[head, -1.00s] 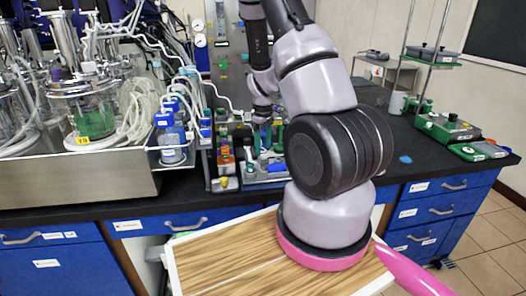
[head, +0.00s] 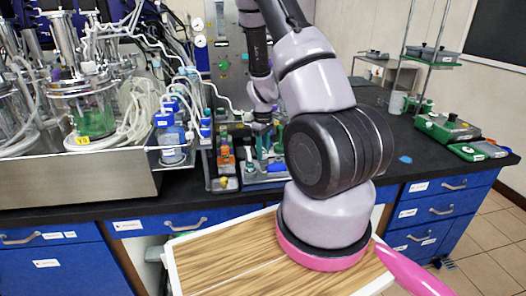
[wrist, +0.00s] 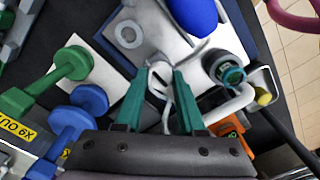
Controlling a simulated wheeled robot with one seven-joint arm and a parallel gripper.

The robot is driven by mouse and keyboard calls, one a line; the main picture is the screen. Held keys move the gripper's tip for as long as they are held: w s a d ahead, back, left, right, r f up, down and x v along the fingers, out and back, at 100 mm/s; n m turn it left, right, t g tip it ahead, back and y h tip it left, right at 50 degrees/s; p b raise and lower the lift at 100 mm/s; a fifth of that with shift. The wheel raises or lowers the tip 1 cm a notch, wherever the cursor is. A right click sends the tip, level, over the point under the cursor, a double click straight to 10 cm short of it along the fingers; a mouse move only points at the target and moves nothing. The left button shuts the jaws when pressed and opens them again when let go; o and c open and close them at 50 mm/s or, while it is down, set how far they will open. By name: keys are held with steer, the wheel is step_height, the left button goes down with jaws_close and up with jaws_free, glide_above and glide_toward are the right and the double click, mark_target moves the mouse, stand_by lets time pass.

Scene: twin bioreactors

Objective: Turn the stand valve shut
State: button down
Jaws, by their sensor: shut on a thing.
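My gripper (wrist: 159,74) has two green fingers, which reach down onto a white, curved, loop-like piece (wrist: 160,95) in the wrist view. The fingers stand a little apart with this piece between them. I take it to be part of the stand valve, but its full shape is hidden by the fingers. A light plate with a grey ring (wrist: 128,34) lies just beyond the fingertips. In the head view my gripper (head: 263,140) points down among the small equipment on the black bench, and the valve cannot be made out there.
In the wrist view a blue rounded object (wrist: 194,14) is just beyond the fingertips. A dark green cap (wrist: 226,71) is to the right, and green (wrist: 70,63) and blue (wrist: 82,108) knobbed parts are to the left. Glass bioreactors (head: 90,110) stand left in a metal tray (head: 75,185).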

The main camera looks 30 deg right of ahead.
steer(key=m, duration=0.4)
steer(key=shift+m, duration=0.4)
steer(key=m, duration=0.4)
steer(key=shift+m, duration=0.3)
steer(key=m, duration=0.4)
steer(key=shift+m, duration=2.1)
steer(key=c, duration=0.5)
jaws_free()
